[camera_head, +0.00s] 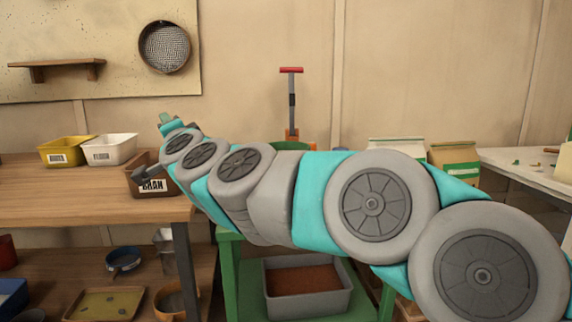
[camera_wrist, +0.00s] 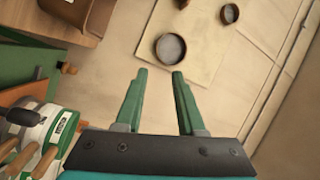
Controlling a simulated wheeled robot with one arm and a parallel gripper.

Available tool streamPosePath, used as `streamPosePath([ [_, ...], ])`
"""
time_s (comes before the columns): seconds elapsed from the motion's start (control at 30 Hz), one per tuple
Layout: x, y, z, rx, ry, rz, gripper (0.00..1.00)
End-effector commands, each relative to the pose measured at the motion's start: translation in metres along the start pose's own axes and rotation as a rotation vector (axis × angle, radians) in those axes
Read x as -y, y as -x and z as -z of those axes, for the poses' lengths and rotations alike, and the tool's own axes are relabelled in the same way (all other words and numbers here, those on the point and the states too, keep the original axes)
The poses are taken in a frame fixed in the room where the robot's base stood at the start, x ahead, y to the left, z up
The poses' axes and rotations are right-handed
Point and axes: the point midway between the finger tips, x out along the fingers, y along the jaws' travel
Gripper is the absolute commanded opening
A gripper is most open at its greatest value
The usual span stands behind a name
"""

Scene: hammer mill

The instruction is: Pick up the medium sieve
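A round sieve with a dark rim and grey mesh (camera_head: 165,47) hangs on the pale wall board in the head view. The wrist view shows a round sieve (camera_wrist: 170,47) on a pale board beyond my fingertips, and a smaller round one (camera_wrist: 229,13) farther up. I cannot tell which is the medium sieve. My gripper (camera_wrist: 160,72) has two green fingers spread apart with nothing between them. It is apart from the sieves. In the head view my gripper (camera_head: 166,119) is small, above the bench and below the hanging sieve.
A wooden bench (camera_head: 90,205) at left holds a yellow bin (camera_head: 66,151), a white bin (camera_head: 109,150) and a brown bin (camera_head: 150,184) close to my arm. A small wall shelf (camera_head: 57,68) sticks out left of the sieve. The wall right of the board is mostly bare.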

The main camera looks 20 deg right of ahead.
Motion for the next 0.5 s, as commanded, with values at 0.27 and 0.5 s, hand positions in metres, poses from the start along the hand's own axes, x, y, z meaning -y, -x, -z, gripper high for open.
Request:
streamPosePath([
  [0.27,-0.068,-0.021,0.116,-0.533,-0.329,-0.11,0.38],
  [0.5,-0.163,0.014,0.162,-0.923,-0.472,-0.299,0.38],
])
